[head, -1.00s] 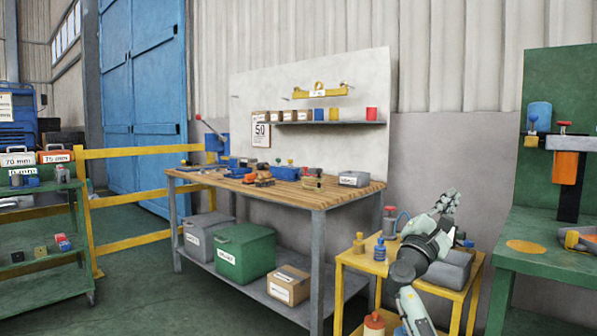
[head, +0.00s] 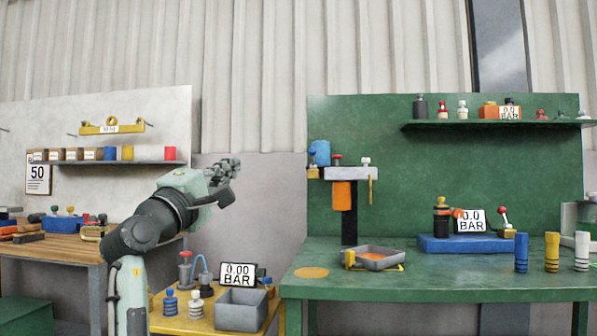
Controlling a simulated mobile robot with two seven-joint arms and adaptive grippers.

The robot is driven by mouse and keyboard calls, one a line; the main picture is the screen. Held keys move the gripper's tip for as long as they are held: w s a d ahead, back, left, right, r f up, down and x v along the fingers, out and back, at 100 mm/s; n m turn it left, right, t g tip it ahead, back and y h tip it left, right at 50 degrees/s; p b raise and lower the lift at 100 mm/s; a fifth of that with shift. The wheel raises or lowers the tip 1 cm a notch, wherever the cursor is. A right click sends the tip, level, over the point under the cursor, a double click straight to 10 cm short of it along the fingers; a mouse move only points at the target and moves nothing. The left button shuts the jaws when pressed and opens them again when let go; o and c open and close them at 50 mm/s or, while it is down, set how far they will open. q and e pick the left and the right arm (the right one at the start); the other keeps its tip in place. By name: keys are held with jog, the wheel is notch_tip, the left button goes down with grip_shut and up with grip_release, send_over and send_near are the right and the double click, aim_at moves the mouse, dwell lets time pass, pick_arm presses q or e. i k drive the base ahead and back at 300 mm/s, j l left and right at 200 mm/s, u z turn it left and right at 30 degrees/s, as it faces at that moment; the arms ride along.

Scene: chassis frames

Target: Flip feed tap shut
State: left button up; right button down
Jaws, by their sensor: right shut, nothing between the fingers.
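No part is labelled as the feed tap, and I cannot tell for sure which one it is. A red-knobbed lever (head: 503,215) stands up at the right end of a blue base (head: 466,243) on the green bench. A grey manifold (head: 350,173) on the green back panel carries a blue cap, a red knob, a white-topped knob and a hanging yellow strip (head: 370,188). My right gripper (head: 228,172) is shut and empty, raised left of the manifold and apart from it. My left gripper is out of view.
The green bench (head: 420,288) holds a grey tray (head: 378,258) and several coloured cylinders. A 0.0 BAR display (head: 469,221) stands on the blue base. Below my right arm, a yellow table (head: 205,322) holds a 0.00 BAR display (head: 238,275) and a grey bin (head: 240,310).

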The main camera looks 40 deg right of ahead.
aim_at(312, 151)
jog(key=i+l, duration=0.15)
jog(key=l, duration=0.2)
jog(key=i+l, duration=0.1)
jog(key=l, duration=0.3)
jog(key=i+l, duration=0.15)
jog(key=l, duration=0.2)
jog(key=i+l, duration=0.15)
jog(key=l, duration=0.25)
